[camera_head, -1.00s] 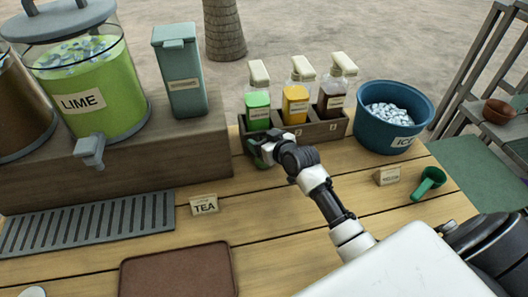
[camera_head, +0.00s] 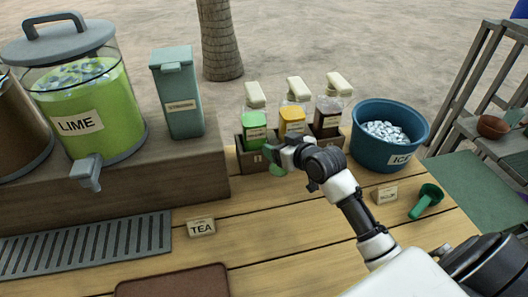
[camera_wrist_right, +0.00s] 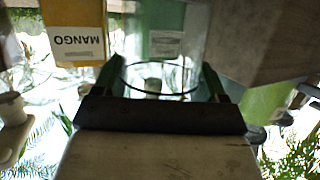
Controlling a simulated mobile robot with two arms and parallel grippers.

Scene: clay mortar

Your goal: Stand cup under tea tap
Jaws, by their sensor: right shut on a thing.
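My right gripper (camera_head: 277,158) is shut on a clear cup, in front of the bottle rack and above the table. In the right wrist view, the cup's round rim (camera_wrist_right: 160,92) shows between the two green fingers (camera_wrist_right: 158,80). The cup can hardly be made out in the head view. A grey tap (camera_head: 87,171) sticks out from the green LIME dispenser (camera_head: 75,95). A brown dispenser (camera_head: 20,130) is cut off at the left edge, and its tap is not in view. A TEA card (camera_head: 201,228) stands on the table. My left gripper is not in view.
A slatted drip tray (camera_head: 90,245) lies before the wooden riser (camera_head: 180,165). The rack (camera_head: 247,160) holds several bottles. An ice bucket (camera_head: 385,150), a SCOOP card (camera_head: 384,193) and a green scoop (camera_head: 427,200) are at right. A brown tray (camera_head: 175,285) lies in front.

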